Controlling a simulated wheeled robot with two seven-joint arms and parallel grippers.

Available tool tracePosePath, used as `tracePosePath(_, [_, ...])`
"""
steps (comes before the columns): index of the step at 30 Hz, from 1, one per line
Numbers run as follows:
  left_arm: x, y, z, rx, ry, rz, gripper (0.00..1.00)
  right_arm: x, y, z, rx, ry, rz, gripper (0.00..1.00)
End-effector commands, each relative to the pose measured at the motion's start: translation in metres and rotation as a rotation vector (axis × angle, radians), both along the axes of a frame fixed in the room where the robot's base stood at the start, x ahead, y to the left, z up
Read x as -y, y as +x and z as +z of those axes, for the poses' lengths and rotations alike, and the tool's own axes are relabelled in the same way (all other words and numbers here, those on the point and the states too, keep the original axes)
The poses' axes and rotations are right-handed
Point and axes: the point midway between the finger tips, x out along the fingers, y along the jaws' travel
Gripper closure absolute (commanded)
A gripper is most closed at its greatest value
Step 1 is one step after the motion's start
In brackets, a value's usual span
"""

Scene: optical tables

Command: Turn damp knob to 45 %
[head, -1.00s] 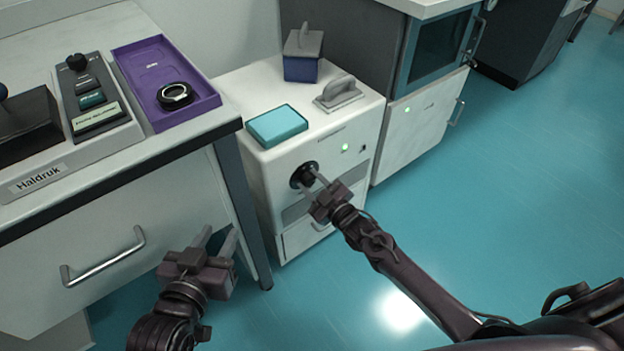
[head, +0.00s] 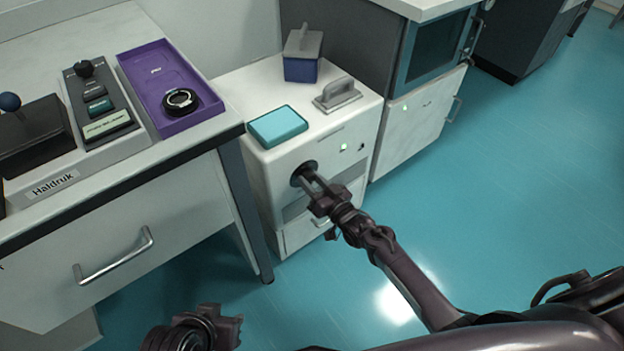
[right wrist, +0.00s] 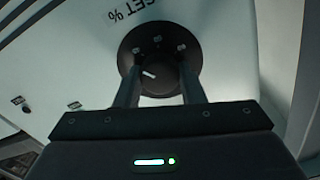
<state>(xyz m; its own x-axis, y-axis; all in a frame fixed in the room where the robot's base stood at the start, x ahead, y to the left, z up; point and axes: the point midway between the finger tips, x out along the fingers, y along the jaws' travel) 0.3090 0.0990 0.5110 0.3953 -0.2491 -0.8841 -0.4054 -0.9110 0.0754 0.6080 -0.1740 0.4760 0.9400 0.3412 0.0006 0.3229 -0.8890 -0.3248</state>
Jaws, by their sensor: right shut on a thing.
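The black round knob (head: 302,172) is on the front of the white cabinet (head: 264,185). In the right wrist view the knob (right wrist: 163,78) sits on a dark dial plate with small marks, too small to read. A white pointer line on it points to the left and slightly up in that picture.
A teal box (head: 278,126), a grey-handled float (head: 337,95) and a blue block with a grey handle (head: 302,58) are on the cabinet top. The table at left holds a purple tray (head: 140,80) and a control box (head: 95,75). A small green light (head: 344,147) glows on the cabinet front.

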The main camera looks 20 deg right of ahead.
Motion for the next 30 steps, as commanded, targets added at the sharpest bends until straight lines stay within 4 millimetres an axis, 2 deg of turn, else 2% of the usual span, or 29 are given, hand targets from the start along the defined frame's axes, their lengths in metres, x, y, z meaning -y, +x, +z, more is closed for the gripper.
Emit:
tracePosePath(9, [-0.0042,-0.0025,0.0008,-0.024,0.014,0.006,0.64,0.0005,-0.0011,-0.0020,-0.043,0.103,0.000,0.87])
tracePosePath(24, [-0.0068,-0.0007,0.0000,-0.025,0.018,0.011,0.64,0.0002,-0.0013,-0.0027,-0.049,0.119,0.000,0.87])
tracePosePath(25, [-0.0068,-0.0006,0.0001,-0.025,0.018,0.011,0.64,0.0002,-0.0013,-0.0027,-0.049,0.119,0.000,0.63])
tracePosePath(30, [-0.0066,-0.0006,0.0001,-0.024,0.018,0.010,0.64,0.0002,-0.0009,-0.0019,-0.048,0.119,0.000,0.43])
